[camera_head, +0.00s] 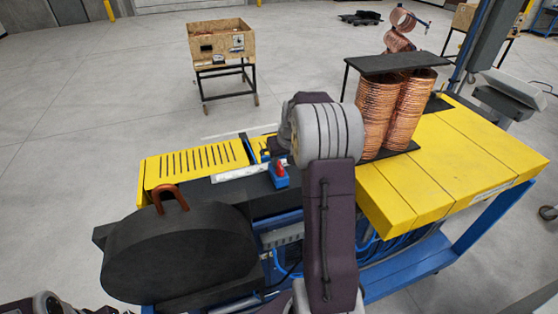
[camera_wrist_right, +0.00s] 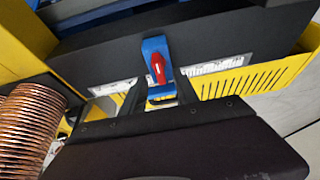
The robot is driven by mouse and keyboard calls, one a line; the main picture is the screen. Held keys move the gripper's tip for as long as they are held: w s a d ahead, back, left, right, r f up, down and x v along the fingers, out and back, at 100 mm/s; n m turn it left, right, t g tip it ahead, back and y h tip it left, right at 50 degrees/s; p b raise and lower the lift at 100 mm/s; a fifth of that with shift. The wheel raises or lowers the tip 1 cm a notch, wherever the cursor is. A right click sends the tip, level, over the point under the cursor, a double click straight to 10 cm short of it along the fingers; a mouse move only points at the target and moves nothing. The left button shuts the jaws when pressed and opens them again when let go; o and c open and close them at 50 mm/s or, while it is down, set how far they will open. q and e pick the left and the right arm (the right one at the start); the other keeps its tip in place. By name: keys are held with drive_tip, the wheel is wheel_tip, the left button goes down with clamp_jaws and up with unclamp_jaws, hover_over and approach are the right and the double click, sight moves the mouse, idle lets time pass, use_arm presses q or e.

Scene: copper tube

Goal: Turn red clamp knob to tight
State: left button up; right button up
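The red clamp knob (camera_head: 281,168) sits on a small blue clamp body (camera_head: 280,182) at the near edge of the bench's dark rail. In the right wrist view the red knob (camera_wrist_right: 158,67) is a narrow lever pointing along the picture's vertical, on the blue clamp (camera_wrist_right: 155,45). My right gripper (camera_wrist_right: 160,86) has its two dark fingers apart, one on each side below the knob in that view, with nothing between them held. In the head view its fingers are mostly hidden behind my wrist. Contact with the clamp cannot be told. My left gripper is out of view.
Copper coils (camera_head: 378,108) stand on the yellow bench top (camera_head: 465,160) right of my arm. A slotted yellow panel (camera_head: 195,163) lies left of the clamp. A large dark drum-shaped cover (camera_head: 180,255) is in front at left. A wooden box cart (camera_head: 222,42) stands behind on open floor.

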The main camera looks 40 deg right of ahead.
sight(280, 166)
drive_tip(key=p+x, duration=0.1)
drive_tip(key=x, duration=0.4)
drive_tip(key=shift+w+d+r+p, duration=0.1)
drive_tip(key=shift+w+r+p, duration=0.05)
drive_tip(key=shift+p, duration=0.2)
drive_tip(key=shift+d+f, duration=0.25)
drive_tip(key=shift+f, duration=0.2)
drive_tip(key=shift+a+r, duration=0.1)
drive_tip(key=shift+a, duration=0.2)
clamp_jaws()
